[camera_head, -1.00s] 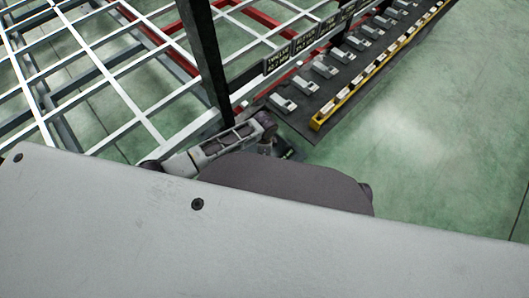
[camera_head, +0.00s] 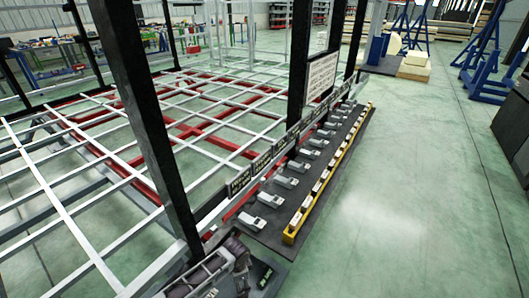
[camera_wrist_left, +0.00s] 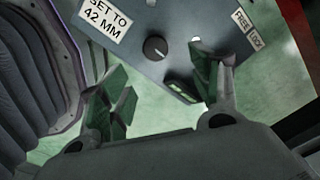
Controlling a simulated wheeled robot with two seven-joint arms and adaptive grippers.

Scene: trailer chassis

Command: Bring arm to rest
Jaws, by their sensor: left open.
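My left gripper (camera_head: 240,264) shows at the bottom of the head view, beside the foot of the near black post (camera_head: 155,120) and the near end of the dark strip of clamps. In the left wrist view, its two fingers (camera_wrist_left: 163,98) are spread apart with nothing between them. Beyond the fingers is a dark panel (camera_wrist_left: 130,35) with a round knob (camera_wrist_left: 155,48), a "SET TO 42 MM" label and a "FREE LOCK" label. The fingers overlap the panel in the picture; I cannot tell whether they touch it. My right gripper is not in view.
The white trailer grid (camera_head: 75,232) with red members fills the left. A dark strip with several grey clamps and a yellow rail (camera_head: 318,195) runs beside it. A black post holds a white sign (camera_head: 321,77). Open green floor lies right; blue stands (camera_head: 487,80) are far right.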

